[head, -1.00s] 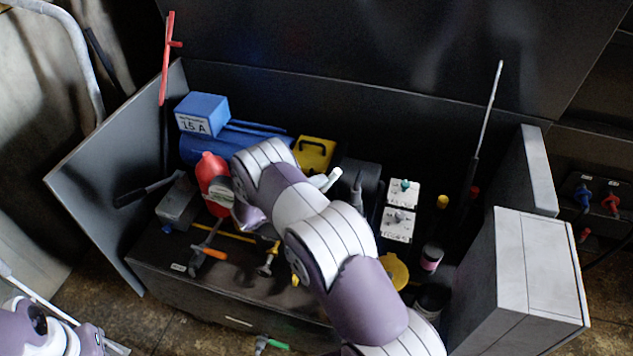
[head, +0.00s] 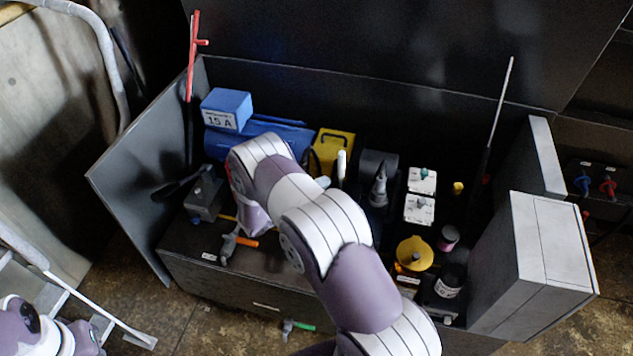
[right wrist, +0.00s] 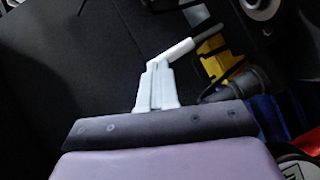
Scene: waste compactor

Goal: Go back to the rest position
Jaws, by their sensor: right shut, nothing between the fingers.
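My right gripper (head: 341,165) is mostly behind my right arm in the head view.
Around my right arm stand a yellow box (head: 333,142), a blue motor (head: 265,135) and a yellow funnel-like part (head: 414,252). Dark panels (head: 140,170) rise at the left and back. A grey cabinet (head: 540,245) stands at right.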

